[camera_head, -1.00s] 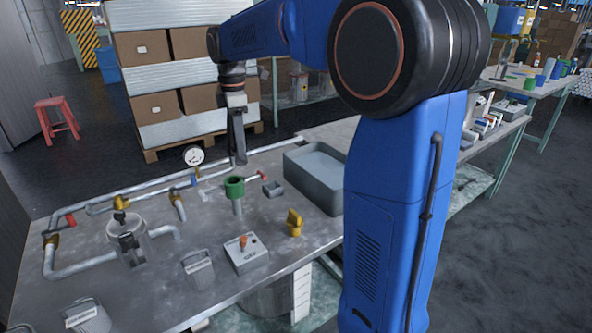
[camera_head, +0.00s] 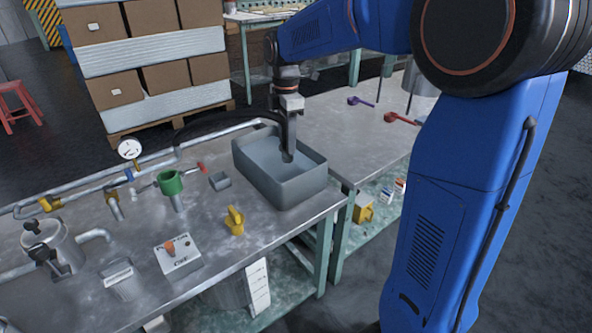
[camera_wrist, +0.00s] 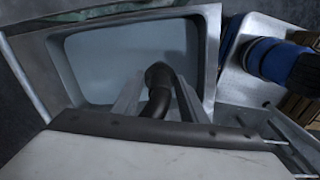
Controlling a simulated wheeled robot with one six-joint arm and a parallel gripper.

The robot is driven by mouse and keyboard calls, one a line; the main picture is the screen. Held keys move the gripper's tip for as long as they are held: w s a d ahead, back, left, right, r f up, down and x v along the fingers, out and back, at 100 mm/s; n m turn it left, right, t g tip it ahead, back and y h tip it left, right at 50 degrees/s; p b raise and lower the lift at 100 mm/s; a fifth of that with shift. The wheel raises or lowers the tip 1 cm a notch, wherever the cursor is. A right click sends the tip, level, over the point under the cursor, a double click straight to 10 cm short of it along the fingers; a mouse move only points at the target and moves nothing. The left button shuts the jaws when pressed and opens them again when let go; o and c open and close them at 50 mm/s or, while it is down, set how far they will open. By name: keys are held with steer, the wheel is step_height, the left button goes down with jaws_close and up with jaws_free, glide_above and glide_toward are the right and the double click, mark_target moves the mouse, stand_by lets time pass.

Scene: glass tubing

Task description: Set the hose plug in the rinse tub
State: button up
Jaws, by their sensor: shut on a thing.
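The grey rectangular rinse tub (camera_head: 290,191) stands near the right end of the metal bench. It also fills the upper middle of the wrist view (camera_wrist: 212,48). My gripper (camera_head: 288,156) points down over the tub, with its tips at about the opening. In the wrist view my gripper (camera_wrist: 157,92) has its two fingers on either side of a dark, curved, hose-like plug (camera_wrist: 159,78), and is shut on it. The plug's end lies over the tub's inside; I cannot tell whether it touches the floor. In the head view the plug is mostly hidden by the fingers.
A second bench with purple and red scoops (camera_head: 400,119) stands to the right.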

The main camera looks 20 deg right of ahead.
step_height(320, 180, down, 4)
steer(key=shift+d+f, duration=0.1)
steer(key=shift+f, duration=2.55)
steer(key=shift+f, duration=0.15)
steer(key=o, duration=1.2)
